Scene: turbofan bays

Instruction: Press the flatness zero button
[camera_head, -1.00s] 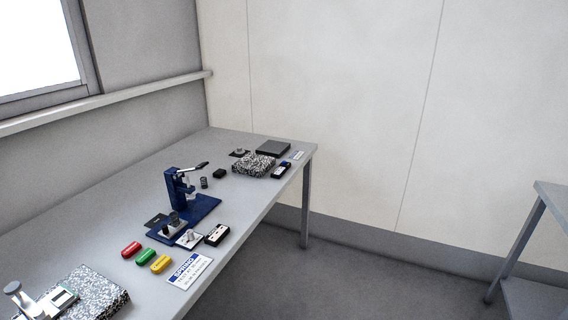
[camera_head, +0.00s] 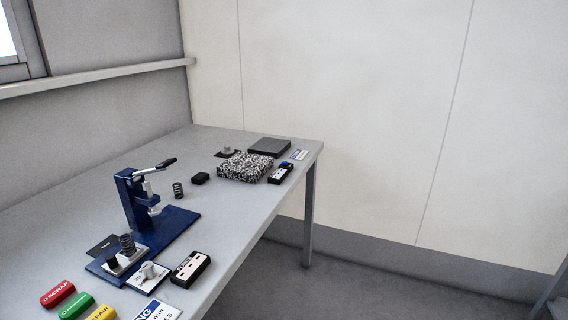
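I cannot make out a button marked flatness zero. At the far end of the bench, a small dark box with a blue part and a pale label (camera_head: 281,173) sits at the right side of a speckled granite block (camera_head: 244,166). A second dark box with a white, lettered face (camera_head: 191,268) lies nearer, right of the blue lever press (camera_head: 165,228); its lettering is too small to read surely. My gripper is not in view.
The grey bench (camera_head: 235,215) also carries a dark slab (camera_head: 269,147), a black block (camera_head: 200,178), a spring (camera_head: 178,189), and red (camera_head: 58,294), green (camera_head: 77,305) and yellow (camera_head: 101,314) pieces. Open floor (camera_head: 370,285) lies right of the bench.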

